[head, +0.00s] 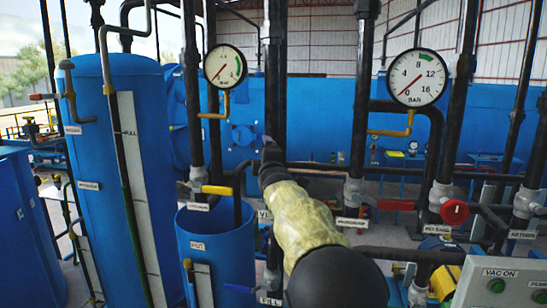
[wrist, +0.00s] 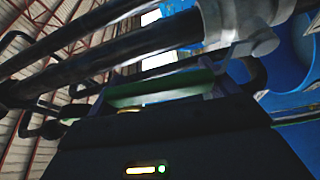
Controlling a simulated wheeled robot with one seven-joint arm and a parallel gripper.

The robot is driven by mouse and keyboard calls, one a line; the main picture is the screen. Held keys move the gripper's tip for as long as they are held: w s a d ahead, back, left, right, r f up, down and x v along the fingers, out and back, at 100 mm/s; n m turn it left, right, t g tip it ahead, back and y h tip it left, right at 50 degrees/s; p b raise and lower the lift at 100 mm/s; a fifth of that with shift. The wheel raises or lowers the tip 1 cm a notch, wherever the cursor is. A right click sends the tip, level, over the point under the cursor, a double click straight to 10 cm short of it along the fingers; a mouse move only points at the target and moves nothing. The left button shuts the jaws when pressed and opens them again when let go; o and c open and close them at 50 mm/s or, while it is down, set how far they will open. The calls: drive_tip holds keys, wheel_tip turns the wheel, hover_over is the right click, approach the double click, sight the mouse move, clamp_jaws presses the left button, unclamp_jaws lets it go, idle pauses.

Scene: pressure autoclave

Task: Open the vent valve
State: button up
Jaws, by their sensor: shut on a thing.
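My gripper (head: 270,158) is at the dark vertical pipe in the middle of the head view, at the end of my pale, sleeved arm. In the wrist view a green bar-shaped handle (wrist: 165,92) lies across the front of my gripper, close under dark pipes, and my gripper is shut on it. I take it for the vent valve handle. In the head view my arm and gripper hide this handle and valve. A label beginning with V (head: 263,214) shows partly beside my arm. How far the handle is turned cannot be told.
A yellow-handled valve (head: 216,190) is at left, and red-handled valves (head: 396,205) and (head: 455,212) a red knob are at right. Two gauges (head: 225,66) hang above. Blue tanks (head: 135,150) stand left, a control panel (head: 500,284) lower right. Vertical pipes crowd the gripper.

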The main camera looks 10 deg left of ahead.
drive_tip(key=shift+a+f+n+g, duration=0.1)
drive_tip(key=shift+a+n+g, duration=0.2)
drive_tip(key=shift+a+n, duration=0.4)
drive_tip(key=o, duration=1.1)
drive_tip(key=shift+a, duration=0.1)
drive_tip(key=shift+b+v, duration=5.85)
drive_tip(key=shift+v, duration=2.85)
